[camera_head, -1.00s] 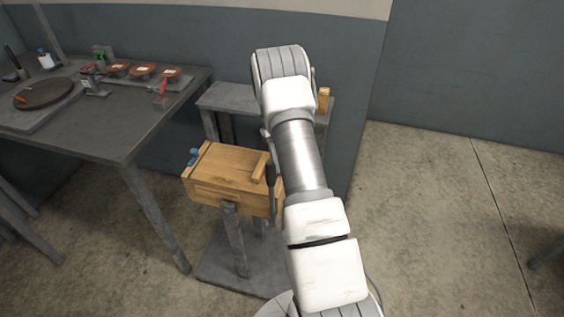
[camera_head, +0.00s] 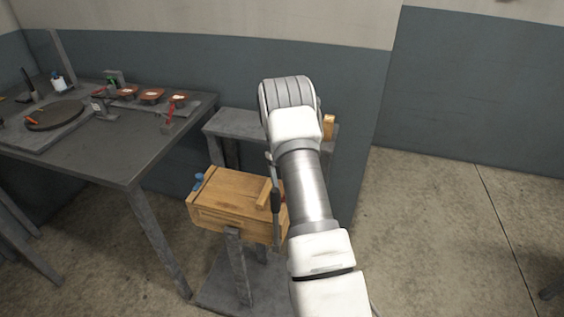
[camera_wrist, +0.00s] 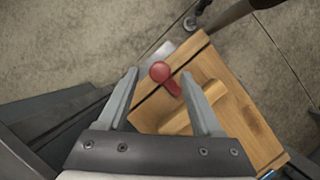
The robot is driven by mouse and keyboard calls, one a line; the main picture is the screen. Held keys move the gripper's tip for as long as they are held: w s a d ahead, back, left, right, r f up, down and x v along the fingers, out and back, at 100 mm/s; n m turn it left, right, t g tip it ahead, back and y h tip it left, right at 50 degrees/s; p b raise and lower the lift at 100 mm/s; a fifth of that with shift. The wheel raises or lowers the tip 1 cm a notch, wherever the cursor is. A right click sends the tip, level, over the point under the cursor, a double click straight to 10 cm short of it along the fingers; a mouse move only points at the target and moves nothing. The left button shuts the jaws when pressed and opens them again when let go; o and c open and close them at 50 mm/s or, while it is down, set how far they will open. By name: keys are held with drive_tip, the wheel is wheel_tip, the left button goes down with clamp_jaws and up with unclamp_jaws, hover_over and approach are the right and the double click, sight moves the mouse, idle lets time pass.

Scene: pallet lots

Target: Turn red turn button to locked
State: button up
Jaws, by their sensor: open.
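The red turn button (camera_wrist: 161,72) shows in the wrist view, a round red knob with a short red arm pointing down and right, at the edge of the wooden box (camera_wrist: 245,125). My gripper (camera_wrist: 162,78) is open, and the button appears between its two fingertips in the picture; I cannot tell how far above it they are. In the head view the wooden box (camera_head: 228,192) stands on a grey stand left of my arm. The red button is hidden there behind my arm, and so is most of my gripper.
A dark table (camera_head: 110,160) stands at the left with a round dark plate (camera_head: 55,116) and several small reddish dishes on it. A grey shelf (camera_head: 232,122) stands behind the box.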

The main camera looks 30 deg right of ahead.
drive_tip(key=p+v, duration=0.2)
drive_tip(key=v, duration=1.4)
drive_tip(key=shift+r, duration=0.2)
drive_tip(key=s+a+r+t+p, duration=0.1)
drive_tip(key=s+a+r+t, duration=0.15)
drive_tip(key=a+r, duration=0.4)
drive_tip(key=s+a+r+t+h+p, duration=0.1)
drive_tip(key=s+a+r, duration=0.25)
drive_tip(key=r, duration=0.55)
drive_tip(key=s+a+r+t+p, duration=0.1)
drive_tip(key=s+a+r+t, duration=0.1)
drive_tip(key=s+a+r, duration=0.35)
drive_tip(key=s+a+t+p, duration=0.1)
drive_tip(key=s+a, duration=0.3)
drive_tip(key=s, duration=0.6)
drive_tip(key=s+a+t+p, duration=0.1)
drive_tip(key=s+a+t, duration=0.2)
drive_tip(key=s, duration=0.7)
drive_tip(key=shift+a+r+n+t+y, duration=0.3)
drive_tip(key=shift+a+r+n+t, duration=0.15)
drive_tip(key=shift+a, duration=0.25)
